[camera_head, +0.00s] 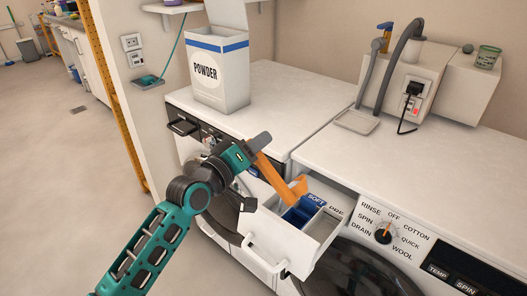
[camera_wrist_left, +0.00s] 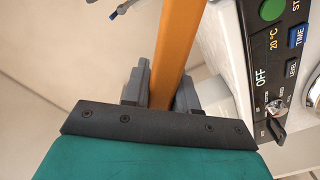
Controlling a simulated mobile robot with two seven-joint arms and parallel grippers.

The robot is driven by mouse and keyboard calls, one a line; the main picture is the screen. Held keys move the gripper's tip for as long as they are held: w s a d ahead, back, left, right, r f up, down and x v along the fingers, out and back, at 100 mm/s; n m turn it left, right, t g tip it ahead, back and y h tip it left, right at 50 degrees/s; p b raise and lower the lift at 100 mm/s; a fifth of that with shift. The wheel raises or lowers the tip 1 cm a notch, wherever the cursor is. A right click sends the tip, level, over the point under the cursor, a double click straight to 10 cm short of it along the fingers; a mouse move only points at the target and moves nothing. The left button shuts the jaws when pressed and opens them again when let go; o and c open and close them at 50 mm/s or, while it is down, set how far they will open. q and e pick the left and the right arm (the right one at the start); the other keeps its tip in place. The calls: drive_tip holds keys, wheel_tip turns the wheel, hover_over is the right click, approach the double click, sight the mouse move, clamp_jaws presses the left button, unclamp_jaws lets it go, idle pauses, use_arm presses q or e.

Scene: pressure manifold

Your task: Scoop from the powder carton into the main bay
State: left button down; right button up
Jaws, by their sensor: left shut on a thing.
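My left gripper (camera_head: 254,152) is shut on the handle of an orange scoop (camera_head: 271,174). The orange handle also shows between the grey fingers in the wrist view (camera_wrist_left: 178,45). The scoop slants down to the right, its head over or at the open detergent drawer (camera_head: 270,236); contact and contents cannot be told. The drawer has a blue compartment by the label SOFT and a pale one by the label PRE at right. The main bay's label is not readable, and the scoop covers part of the drawer's left side. The white powder carton (camera_head: 218,85), blue-banded with its flap up, stands on the left machine.
The drawer juts from the right washer, beside its dial (camera_head: 383,236). A small grey tray (camera_head: 357,121) and a wall box with hoses (camera_head: 410,85) are behind. The white tops are mostly clear.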

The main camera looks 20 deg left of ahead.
use_arm(q)
drive_tip(key=w+a+f+n+b, duration=0.1)
drive_tip(key=a+f+n+b, duration=0.4)
drive_tip(key=f+n, duration=0.5)
drive_tip(key=shift+w+f+n+b, duration=0.2)
drive_tip(key=shift+f+n+b, duration=0.15)
drive_tip(key=shift+n, duration=1.35)
use_arm(e)
drive_tip(key=shift+w+a+f+y, duration=0.2)
drive_tip(key=shift+w+a+f, duration=0.2)
drive_tip(key=shift+a+f, duration=0.2)
drive_tip(key=shift+w+a+f+y, duration=0.2)
drive_tip(key=shift+w+a+f, duration=0.2)
drive_tip(key=shift+a+f, duration=0.15)
drive_tip(key=shift+d+f, duration=0.15)
